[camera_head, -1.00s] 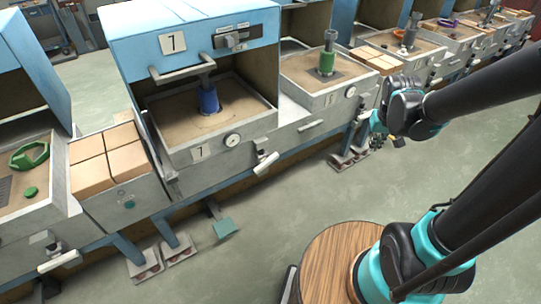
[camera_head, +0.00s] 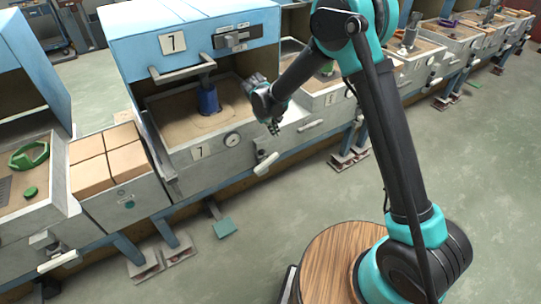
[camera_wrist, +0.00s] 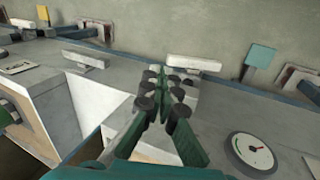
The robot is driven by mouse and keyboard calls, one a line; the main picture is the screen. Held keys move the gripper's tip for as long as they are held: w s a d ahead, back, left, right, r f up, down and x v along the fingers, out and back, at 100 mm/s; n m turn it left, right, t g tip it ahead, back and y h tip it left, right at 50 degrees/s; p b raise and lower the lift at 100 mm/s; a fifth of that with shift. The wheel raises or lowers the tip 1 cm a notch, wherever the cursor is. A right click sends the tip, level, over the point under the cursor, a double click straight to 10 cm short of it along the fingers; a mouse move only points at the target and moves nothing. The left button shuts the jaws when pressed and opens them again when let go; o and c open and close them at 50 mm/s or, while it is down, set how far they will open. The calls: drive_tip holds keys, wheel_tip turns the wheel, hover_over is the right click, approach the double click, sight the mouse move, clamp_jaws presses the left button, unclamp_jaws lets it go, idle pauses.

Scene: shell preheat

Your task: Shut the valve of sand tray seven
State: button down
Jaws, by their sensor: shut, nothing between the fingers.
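The handle lies aslant in the head view. My gripper (camera_head: 275,129) is shut and empty, above the handle near the tray's front right corner. In the wrist view the handle (camera_wrist: 194,63) lies crosswise just beyond my fingertips (camera_wrist: 166,88), which partly hide the valve body. I cannot tell whether they touch. The gauge also shows there (camera_wrist: 252,150).
A blue cylinder (camera_head: 208,99) stands in the sand of tray seven. Boxes (camera_head: 105,160) sit to the left. The neighbouring tray has a similar white handle (camera_head: 311,125), also in the wrist view (camera_wrist: 85,60). The floor (camera_head: 290,200) in front is open.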

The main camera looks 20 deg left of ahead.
drive_tip(key=s+a+f, duration=0.2)
drive_tip(key=a+f, duration=0.1)
drive_tip(key=a, duration=0.3)
approach(274, 156)
drive_tip(key=shift+n, duration=0.4)
drive_tip(key=x, duration=0.4)
drive_tip(key=s+x, duration=0.1)
drive_tip(key=x, duration=0.2)
drive_tip(key=shift+s+a+f, duration=0.1)
drive_tip(key=shift+a+f, duration=0.05)
drive_tip(key=shift+a, duration=0.1)
drive_tip(key=shift+w+d+f+g+y, duration=0.15)
drive_tip(key=shift+w+d+g+y, duration=0.15)
drive_tip(key=shift+w+d+g, duration=0.15)
drive_tip(key=shift+w+f+g+y, duration=0.2)
drive_tip(key=shift+g+y, duration=0.2)
drive_tip(key=shift+g, duration=0.15)
drive_tip(key=shift+w+d+f, duration=0.15)
drive_tip(key=shift+d+f, duration=0.05)
drive_tip(key=shift+f, duration=0.05)
